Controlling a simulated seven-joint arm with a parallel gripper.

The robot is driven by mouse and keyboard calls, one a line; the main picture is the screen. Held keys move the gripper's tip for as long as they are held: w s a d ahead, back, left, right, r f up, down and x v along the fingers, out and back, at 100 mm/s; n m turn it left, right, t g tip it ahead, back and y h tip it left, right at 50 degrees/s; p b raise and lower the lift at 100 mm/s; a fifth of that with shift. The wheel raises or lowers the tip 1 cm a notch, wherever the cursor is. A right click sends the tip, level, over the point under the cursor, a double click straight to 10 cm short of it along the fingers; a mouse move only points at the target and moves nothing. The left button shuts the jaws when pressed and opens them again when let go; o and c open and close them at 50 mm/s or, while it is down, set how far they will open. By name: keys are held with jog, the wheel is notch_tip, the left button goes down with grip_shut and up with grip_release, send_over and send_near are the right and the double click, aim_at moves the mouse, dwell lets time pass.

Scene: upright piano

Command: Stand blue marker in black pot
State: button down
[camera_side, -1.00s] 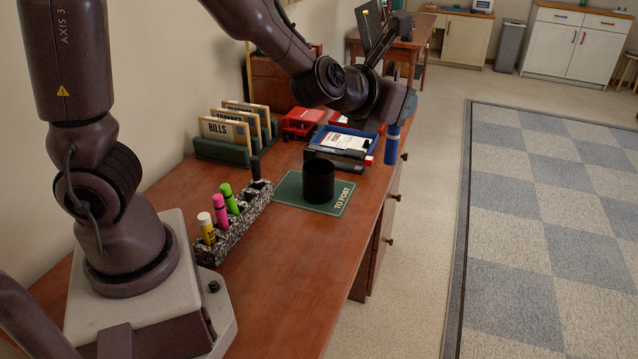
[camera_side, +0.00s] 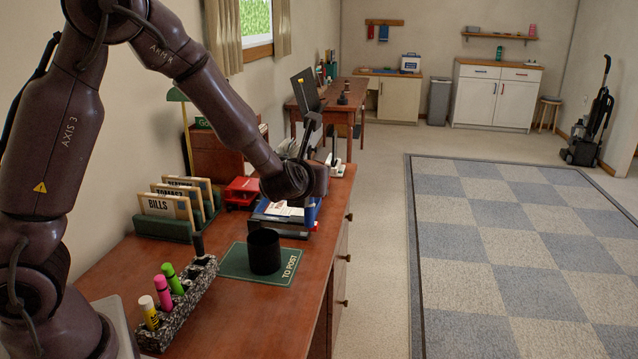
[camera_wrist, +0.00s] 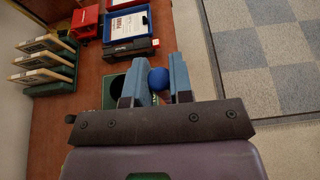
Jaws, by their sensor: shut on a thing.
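My gripper (camera_wrist: 157,85) is shut on the blue marker, whose round blue end (camera_wrist: 158,79) shows between the two fingers in the wrist view. In the side view my gripper (camera_side: 314,192) is above the desk, to the right of and beyond the pot. Blue shows below it against the blue tray, so the marker's lower end is hard to make out. The black pot (camera_side: 264,252) stands upright on a green mat (camera_side: 234,264) marked TO POST. In the wrist view the pot (camera_wrist: 117,84) is left of the marker, partly hidden by the left finger.
A speckled holder (camera_side: 190,312) with pink, green, yellow and black pens stands at the front left. A letter rack (camera_side: 168,228), a red object (camera_side: 241,190) and a blue tray (camera_side: 266,216) with papers stand behind. The desk's right edge is close to the mat.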

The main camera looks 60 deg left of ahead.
jog(key=s+a+f+n+g+y, duration=0.1)
jog(key=s+a+f+n+g, duration=0.1)
jog(key=a+n+g, duration=0.4)
jog(key=s+a+f+n+g+y, duration=0.2)
jog(key=s+a+n+g, duration=0.2)
jog(key=a+n+g, duration=0.1)
jog(key=n+g, duration=0.1)
jog(key=g, duration=0.1)
jog(key=shift+a+f+n+g+y, duration=0.2)
jog(key=shift+a+n+g+y, duration=0.1)
jog(key=shift+a, duration=0.1)
send_over(264, 251)
jog(key=a, duration=0.2)
notch_tip(264, 251, down, 10)
jog(key=shift+w+f, duration=0.15)
jog(key=shift+f, duration=0.05)
jog(key=shift+a, duration=0.1)
jog(key=c, duration=0.5)
grip_release()
